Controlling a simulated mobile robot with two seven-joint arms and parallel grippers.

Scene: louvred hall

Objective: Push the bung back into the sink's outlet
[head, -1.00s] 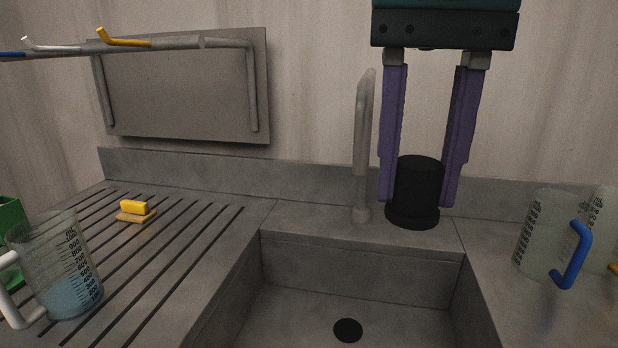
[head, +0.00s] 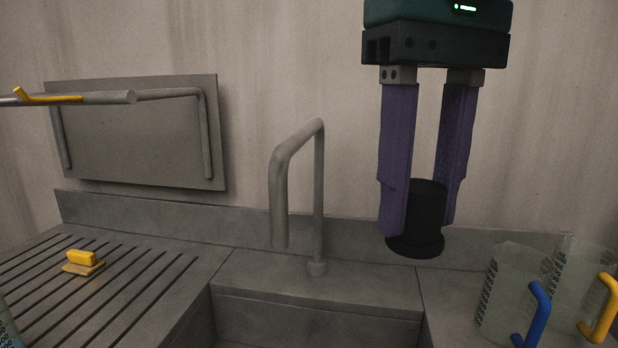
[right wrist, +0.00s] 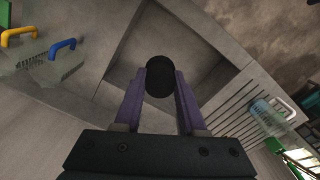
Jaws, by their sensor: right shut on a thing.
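The bung (head: 428,205) is a black cylinder with a wider flange at its lower end. My right gripper (head: 420,226), with purple fingers, is shut on it from above and holds it upright, right of the tap. In the right wrist view the bung's round dark top (right wrist: 160,76) lies between the fingertips. The grey sink (head: 318,326) shows only its back part in the head view; its basin (right wrist: 195,48) also shows in the right wrist view. The outlet is out of sight in both current views. My left gripper is not in view.
A grey tap (head: 319,200) stands behind the sink. Jugs with a blue handle (head: 532,315) and a yellow handle (head: 602,310) stand on the right. A wall rail (head: 110,97) is at upper left.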

